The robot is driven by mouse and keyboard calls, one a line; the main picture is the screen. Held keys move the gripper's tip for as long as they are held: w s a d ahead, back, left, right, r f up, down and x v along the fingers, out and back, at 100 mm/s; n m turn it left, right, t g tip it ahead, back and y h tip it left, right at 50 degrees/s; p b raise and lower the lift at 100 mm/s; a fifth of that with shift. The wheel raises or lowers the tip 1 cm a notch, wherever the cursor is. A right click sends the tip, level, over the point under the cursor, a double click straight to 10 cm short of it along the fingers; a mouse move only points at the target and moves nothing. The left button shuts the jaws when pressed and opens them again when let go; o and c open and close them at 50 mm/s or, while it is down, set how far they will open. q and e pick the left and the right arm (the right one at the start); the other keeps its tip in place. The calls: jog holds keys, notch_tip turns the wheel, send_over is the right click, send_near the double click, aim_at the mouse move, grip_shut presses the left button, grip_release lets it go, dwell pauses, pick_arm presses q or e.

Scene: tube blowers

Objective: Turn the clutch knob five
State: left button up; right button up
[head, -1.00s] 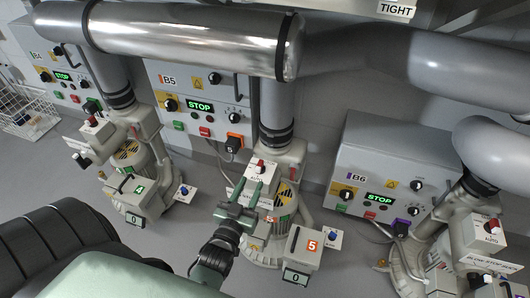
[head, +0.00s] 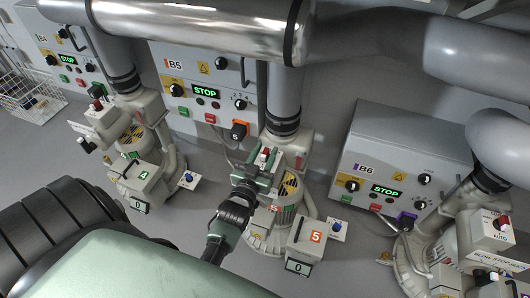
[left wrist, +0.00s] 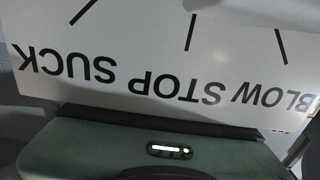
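The blower marked 5 (head: 316,237) stands in the middle of the head view, below panel B5. A red knob (head: 265,152) shows on its upper part. A small plate with a blue knob (head: 337,226) is at its right side; I cannot read which knob is labelled clutch. My left gripper (head: 262,160) reaches over the blower with its fingers apart, one on each side of the red knob in this view. Contact cannot be told. The left wrist view shows a white plate reading BLOW STOP SUCK (left wrist: 150,88) upside down, close up; the fingertips are hidden there. My right gripper is out of view.
Panel B5 (head: 212,66) is behind, its display reading STOP. Blower 4 (head: 135,165) stands to the left, and panel B6 (head: 400,150) with its blower to the right. Large pipes (head: 190,30) cross overhead. Grey floor is bare between the blowers.

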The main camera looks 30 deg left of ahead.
pick_arm(q)
grip_shut()
